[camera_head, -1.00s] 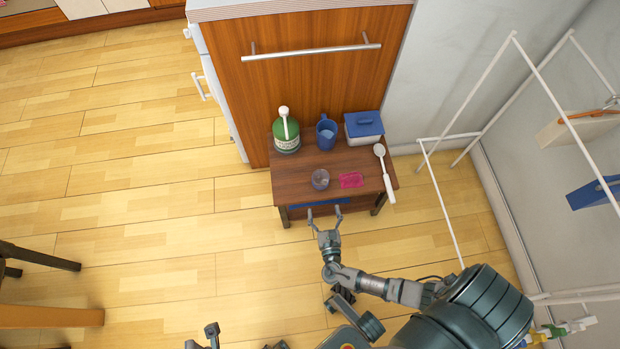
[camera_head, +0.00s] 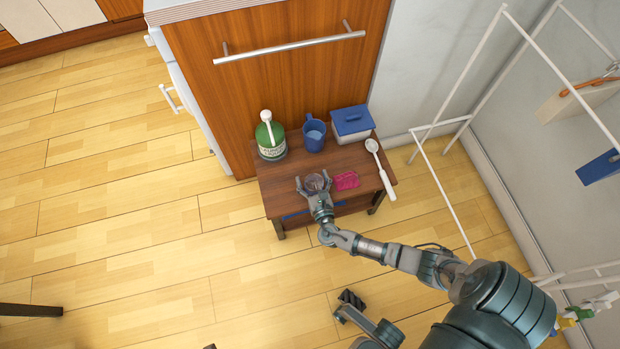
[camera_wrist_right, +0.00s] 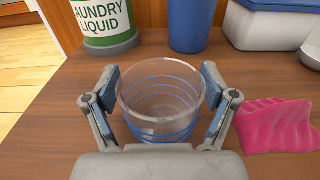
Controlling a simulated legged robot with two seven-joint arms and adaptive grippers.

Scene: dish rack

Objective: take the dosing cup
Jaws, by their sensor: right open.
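The dosing cup (camera_wrist_right: 160,100) is a clear cup with blue rings, standing upright on the small wooden table (camera_head: 265,195). It also shows in the head view (camera_head: 314,182), partly behind my right gripper. My right gripper (camera_head: 314,184) is open, with one finger on each side of the cup. In the right wrist view the right gripper (camera_wrist_right: 162,98) has its pads close to the cup's walls; whether they touch is unclear.
A green laundry liquid bottle (camera_head: 271,138), a blue mug (camera_head: 314,134) and a blue-lidded box (camera_head: 351,124) stand behind the cup. A pink cloth (camera_head: 346,180) lies right beside it, then a white spoon (camera_head: 381,168). A white drying rack (camera_head: 440,190) stands to the right.

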